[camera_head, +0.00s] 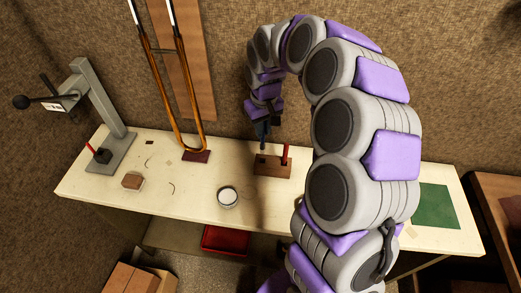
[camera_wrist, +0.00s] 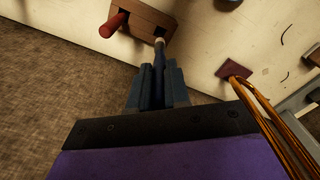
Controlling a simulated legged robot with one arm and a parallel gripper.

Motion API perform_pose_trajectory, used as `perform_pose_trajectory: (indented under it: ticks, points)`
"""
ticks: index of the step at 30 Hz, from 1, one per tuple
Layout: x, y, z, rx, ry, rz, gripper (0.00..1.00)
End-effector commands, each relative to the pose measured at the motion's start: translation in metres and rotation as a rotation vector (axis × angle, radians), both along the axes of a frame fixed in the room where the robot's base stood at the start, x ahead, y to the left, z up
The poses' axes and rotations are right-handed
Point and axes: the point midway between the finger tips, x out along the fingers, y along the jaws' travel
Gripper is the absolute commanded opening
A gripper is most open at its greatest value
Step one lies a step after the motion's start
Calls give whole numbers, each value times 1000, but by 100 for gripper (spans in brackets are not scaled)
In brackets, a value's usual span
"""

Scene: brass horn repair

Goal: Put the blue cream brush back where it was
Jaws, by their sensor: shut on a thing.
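The wooden brush holder (camera_head: 270,169) stands on the bench below my gripper (camera_head: 262,130); it also shows in the wrist view (camera_wrist: 146,22). A red handle (camera_head: 285,153) stands upright in its right hole in the head view; it also shows in the wrist view (camera_wrist: 114,25). In the wrist view my gripper (camera_wrist: 158,78) is shut on the dark blue cream brush (camera_wrist: 158,58). The brush's pale end (camera_wrist: 159,42) points at the holder, close to a dark hole. I cannot tell whether it touches or enters the hole.
A round white tin (camera_head: 228,196) stands open in front of the holder. A brass slide (camera_head: 177,110) rises from a small base at the left. A grey lever press (camera_head: 112,130) stands at the far left. A green mat (camera_head: 435,206) lies at the right.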

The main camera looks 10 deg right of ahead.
Motion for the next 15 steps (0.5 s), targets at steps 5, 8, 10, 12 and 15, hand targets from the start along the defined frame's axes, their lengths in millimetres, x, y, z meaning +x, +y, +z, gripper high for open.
perform_pose_trajectory:
  ticks: [5,8,10,12,15]
  points:
    - [-1,5,-35,-5,3,0,0]
    - [-1,8,-44,-8,4,1,0]
    - [-1,10,-47,-11,4,2,0]
    - [-1,11,-51,-11,4,2,0]
    - [-1,10,-63,-10,6,2,0]
